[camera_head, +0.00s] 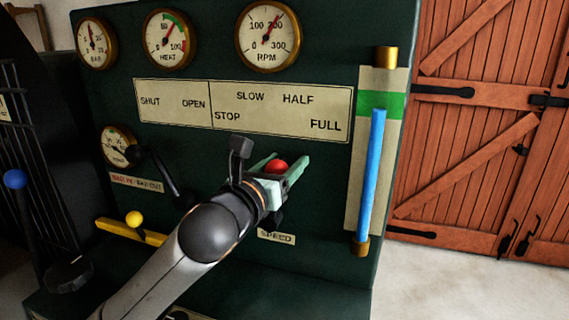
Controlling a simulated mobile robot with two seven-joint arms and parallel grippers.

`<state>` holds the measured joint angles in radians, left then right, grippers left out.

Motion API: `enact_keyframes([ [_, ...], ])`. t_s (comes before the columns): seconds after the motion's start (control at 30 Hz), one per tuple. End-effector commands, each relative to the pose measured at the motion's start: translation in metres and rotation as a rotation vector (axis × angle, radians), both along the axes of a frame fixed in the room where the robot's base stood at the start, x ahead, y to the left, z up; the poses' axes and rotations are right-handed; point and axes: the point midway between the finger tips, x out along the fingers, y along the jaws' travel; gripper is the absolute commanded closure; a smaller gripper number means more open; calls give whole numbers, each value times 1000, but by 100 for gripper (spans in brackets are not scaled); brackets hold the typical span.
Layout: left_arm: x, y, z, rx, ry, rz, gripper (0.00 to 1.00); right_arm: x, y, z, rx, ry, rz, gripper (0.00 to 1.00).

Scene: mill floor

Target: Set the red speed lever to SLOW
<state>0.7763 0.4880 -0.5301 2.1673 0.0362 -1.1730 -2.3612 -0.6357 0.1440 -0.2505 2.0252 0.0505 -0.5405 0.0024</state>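The speed lever's red ball knob (276,165) shows in the head view at the middle of the dark green panel. My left gripper (282,168) reaches it from the lower left, with one pale green finger on each side of the knob. I cannot tell whether both fingers press on it. The lever's shaft is hidden behind the gripper. The SPEED label (276,237) is partly visible below. The label plate (228,135) above reads SHUT, OPEN, SLOW, HALF, STOP and FULL. My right gripper is not in view.
A black lever (163,175) and a yellow lever (133,219) stand left of my gripper, close to my arm. A blue-knobbed lever (15,179) is at far left. A blue tube gauge (371,165) stands at right. RPM gauge (267,37) is above.

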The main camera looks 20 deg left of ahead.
Motion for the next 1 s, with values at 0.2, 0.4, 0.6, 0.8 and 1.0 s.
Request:
enact_keyframes([
  [0.2,0,0,0,0,0,0,67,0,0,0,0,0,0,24],
  [0.4,0,0,0,0,0,0,90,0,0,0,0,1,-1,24],
  [0.6,0,0,0,0,1,0,100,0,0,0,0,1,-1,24],
  [0.8,0,0,0,0,1,0,100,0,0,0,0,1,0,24],
  [1.0,0,1,0,-2,1,0,100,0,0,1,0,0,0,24],
])
